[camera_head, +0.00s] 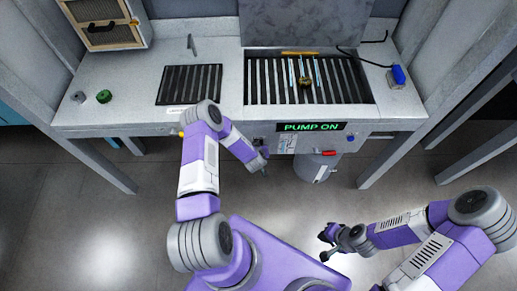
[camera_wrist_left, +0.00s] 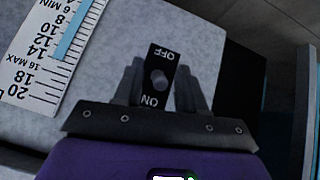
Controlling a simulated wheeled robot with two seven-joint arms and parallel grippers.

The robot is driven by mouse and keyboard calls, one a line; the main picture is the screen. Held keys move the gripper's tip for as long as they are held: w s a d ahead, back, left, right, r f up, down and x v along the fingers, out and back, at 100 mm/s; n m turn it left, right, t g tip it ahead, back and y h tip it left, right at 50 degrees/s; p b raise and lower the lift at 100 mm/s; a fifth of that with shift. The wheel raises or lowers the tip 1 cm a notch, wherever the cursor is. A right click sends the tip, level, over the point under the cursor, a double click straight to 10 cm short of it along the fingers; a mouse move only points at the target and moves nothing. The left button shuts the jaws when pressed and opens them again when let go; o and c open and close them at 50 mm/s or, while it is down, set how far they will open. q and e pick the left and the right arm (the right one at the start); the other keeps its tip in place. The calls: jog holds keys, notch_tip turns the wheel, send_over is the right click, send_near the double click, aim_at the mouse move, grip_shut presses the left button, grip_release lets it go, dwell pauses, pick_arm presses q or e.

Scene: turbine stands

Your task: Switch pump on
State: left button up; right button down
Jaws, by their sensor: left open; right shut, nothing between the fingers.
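The pump switch is a small black plate (camera_wrist_left: 161,62) marked OFF at the top and ON at the bottom, upside down in the left wrist view, with a grey knob (camera_wrist_left: 159,79). My left gripper (camera_wrist_left: 160,88) is open, its fingers on either side of the plate's ON half. Contact with the knob cannot be told. In the head view my left gripper (camera_head: 265,160) is at the bench's front panel, below the left end of the display. The display (camera_head: 310,127) reads PUMP ON in green. My right gripper (camera_head: 328,243) is shut and empty over the floor, away from the bench.
A level scale (camera_wrist_left: 50,45) lies beside the switch. The bench (camera_head: 130,75) holds slotted grates (camera_head: 190,85), a green round part (camera_head: 104,96) and a blue-topped device (camera_head: 398,75). A grey cylinder (camera_head: 314,168) hangs below the front panel. Bench legs stand at both sides.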

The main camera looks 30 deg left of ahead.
pick_arm(q)
jog(key=p+v, duration=0.1)
jog(key=v, duration=0.6)
jog(key=shift+s+r+p, duration=0.2)
jog(key=shift+s+p, duration=0.05)
jog(key=shift+p, duration=0.05)
jog(key=shift+d, duration=0.1)
jog(key=s+d+r+m+g+h, duration=0.2)
jog(key=s+d+g+h, duration=0.1)
jog(key=s+d, duration=0.6)
jog(key=s+d+r+m+g+h, duration=0.3)
jog(key=s+d+g+h, duration=0.1)
jog(key=s+d, duration=0.5)
jog(key=shift+s+h, duration=0.2)
jog(key=shift+h, duration=0.1)
